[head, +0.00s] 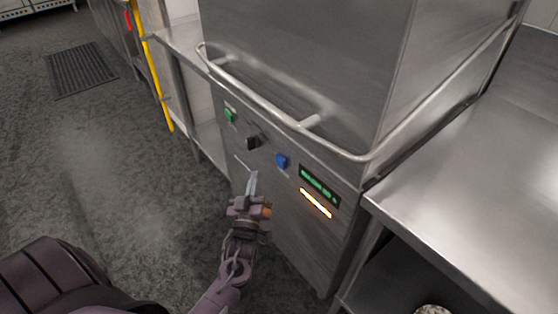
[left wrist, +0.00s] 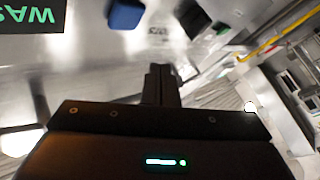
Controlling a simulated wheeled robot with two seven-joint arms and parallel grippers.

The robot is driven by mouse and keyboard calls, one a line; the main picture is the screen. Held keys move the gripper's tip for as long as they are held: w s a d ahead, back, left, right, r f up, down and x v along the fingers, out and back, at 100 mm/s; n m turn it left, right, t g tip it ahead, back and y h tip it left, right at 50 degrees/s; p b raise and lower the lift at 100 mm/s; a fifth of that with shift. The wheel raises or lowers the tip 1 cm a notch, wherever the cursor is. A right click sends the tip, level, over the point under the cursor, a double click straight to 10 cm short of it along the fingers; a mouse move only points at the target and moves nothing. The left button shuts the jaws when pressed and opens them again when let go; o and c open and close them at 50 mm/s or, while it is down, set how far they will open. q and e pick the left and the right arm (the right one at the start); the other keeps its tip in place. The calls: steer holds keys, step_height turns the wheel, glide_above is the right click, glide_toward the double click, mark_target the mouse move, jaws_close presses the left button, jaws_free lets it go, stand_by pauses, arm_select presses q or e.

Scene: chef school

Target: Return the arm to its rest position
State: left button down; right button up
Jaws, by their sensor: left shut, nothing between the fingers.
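My left gripper (head: 252,184) is in front of the lower front panel of a steel dishwasher (head: 285,215) in the head view. Its fingers are shut together with nothing between them. They point toward the panel below the black knob (head: 253,142) and the blue button (head: 281,160). I cannot tell whether the fingertips touch the panel. In the left wrist view the shut fingers (left wrist: 160,84) show in the middle, with the blue button (left wrist: 126,14) above them. My right gripper is not in view.
A green button (head: 230,115) and a lit green display (head: 319,186) are on the panel. A bar handle (head: 290,122) runs around the hood above. A steel counter (head: 470,190) stands at the right. A yellow pole (head: 152,70) stands at the left. Floor is open at the left.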

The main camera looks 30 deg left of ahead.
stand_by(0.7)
arm_select(q)
steer(key=s+d+f+m+g+h+p, duration=0.1)
steer(key=s+d+f+m+g+h, duration=0.2)
steer(key=f, duration=0.7)
steer(key=s+d+f+m+g+h, duration=0.1)
steer(key=s+d+f+g, duration=0.2)
steer(key=f, duration=0.7)
steer(key=s+d+f+m+g+h+p, duration=0.1)
steer(key=s+d+f+m+g+h, duration=0.3)
steer(key=f, duration=0.6)
steer(key=s+f+m+g, duration=0.1)
steer(key=s+f+g, duration=0.2)
steer(key=s, duration=0.7)
steer(key=s+f+m+g+p, duration=0.1)
steer(key=s+f+g, duration=0.2)
steer(key=s+f, duration=0.3)
steer(key=s+f+m+g, duration=0.2)
steer(key=s+f, duration=0.3)
steer(key=s, duration=0.9)
steer(key=shift+s+f+g+p, duration=0.25)
steer(key=shift+s+g+p, duration=0.15)
steer(key=shift+g, duration=0.1)
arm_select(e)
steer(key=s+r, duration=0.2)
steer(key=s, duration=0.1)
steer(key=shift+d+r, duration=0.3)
arm_select(q)
steer(key=shift+w+a, duration=0.1)
